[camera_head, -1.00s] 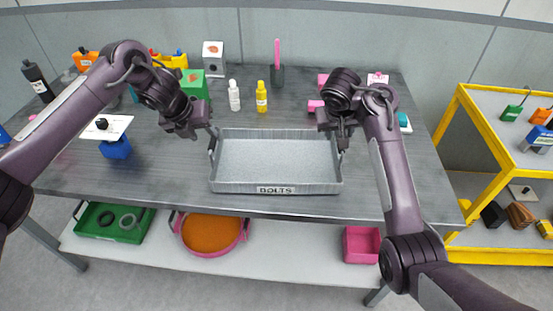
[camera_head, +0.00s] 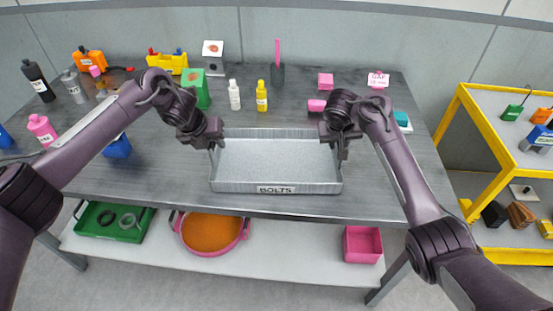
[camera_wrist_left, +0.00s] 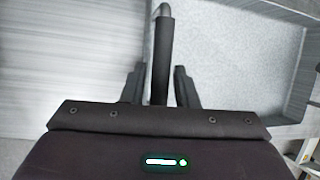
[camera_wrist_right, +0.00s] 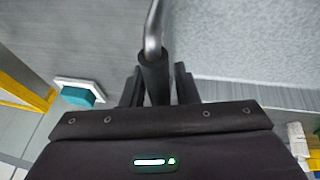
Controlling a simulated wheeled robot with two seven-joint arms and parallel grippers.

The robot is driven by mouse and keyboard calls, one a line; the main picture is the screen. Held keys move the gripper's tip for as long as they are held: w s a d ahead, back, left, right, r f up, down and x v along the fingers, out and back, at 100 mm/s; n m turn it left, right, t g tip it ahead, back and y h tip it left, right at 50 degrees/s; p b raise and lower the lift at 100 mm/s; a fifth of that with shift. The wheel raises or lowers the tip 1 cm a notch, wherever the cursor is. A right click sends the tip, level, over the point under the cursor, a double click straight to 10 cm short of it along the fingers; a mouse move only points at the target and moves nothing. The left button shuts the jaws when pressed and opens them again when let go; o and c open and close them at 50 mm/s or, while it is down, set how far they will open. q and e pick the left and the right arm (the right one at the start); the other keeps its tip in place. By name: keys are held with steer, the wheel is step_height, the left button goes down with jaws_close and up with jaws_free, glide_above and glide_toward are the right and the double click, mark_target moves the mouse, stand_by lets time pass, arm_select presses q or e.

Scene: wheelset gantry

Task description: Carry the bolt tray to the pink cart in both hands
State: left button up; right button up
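The bolt tray (camera_head: 275,188) is a shallow grey metal tray labelled BOLTS, lying flat and seemingly empty near the table's front edge. It has an upright handle at each short side. My left gripper (camera_head: 213,143) is at the tray's left handle; in the left wrist view the dark handle grip (camera_wrist_left: 162,60) stands between its parted fingers, with gaps on both sides. My right gripper (camera_head: 338,148) is at the right handle; in the right wrist view that handle grip (camera_wrist_right: 153,75) stands between its parted fingers. No pink cart shows.
Bottles (camera_head: 261,97), a green box (camera_head: 196,88) and pink blocks (camera_head: 326,81) stand behind the tray on the grey table (camera_head: 150,185). A yellow-framed cart (camera_head: 457,150) with goods stands at right. A lower shelf holds a green tray (camera_head: 103,222), an orange-filled pan and a pink bin (camera_head: 362,243).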

arm_select(q)
jaws_close()
arm_select(e)
jaws_close()
arm_select(q)
steer(key=shift+r, duration=0.15)
arm_select(e)
steer(key=shift+r, duration=0.1)
